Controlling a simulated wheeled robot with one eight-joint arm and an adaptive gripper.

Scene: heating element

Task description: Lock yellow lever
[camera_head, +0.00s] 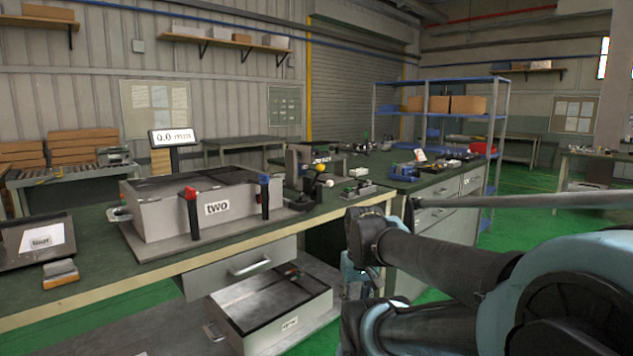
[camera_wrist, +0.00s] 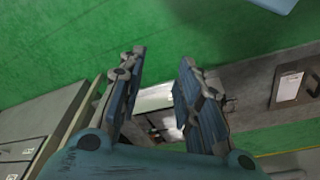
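A small yellow knob (camera_head: 321,167), which looks like the yellow lever's end, shows in the head view on a dark device at the right end of the near workbench. A white ball (camera_head: 330,183) is just below it. The lever's shaft and its position are too small to tell. My gripper (camera_wrist: 161,72) is open and empty in the wrist view, its two blue-grey fingers apart over the green floor. It is away from the yellow knob, which I cannot make out in the wrist view.
A grey box labelled "two" (camera_head: 217,209) with red (camera_head: 190,193) and blue (camera_head: 263,179) topped posts stands on the workbench (camera_head: 92,284). Another box (camera_head: 275,305) sits low beneath. A display reads 0.0 mm (camera_head: 172,136). My arm fills the lower right.

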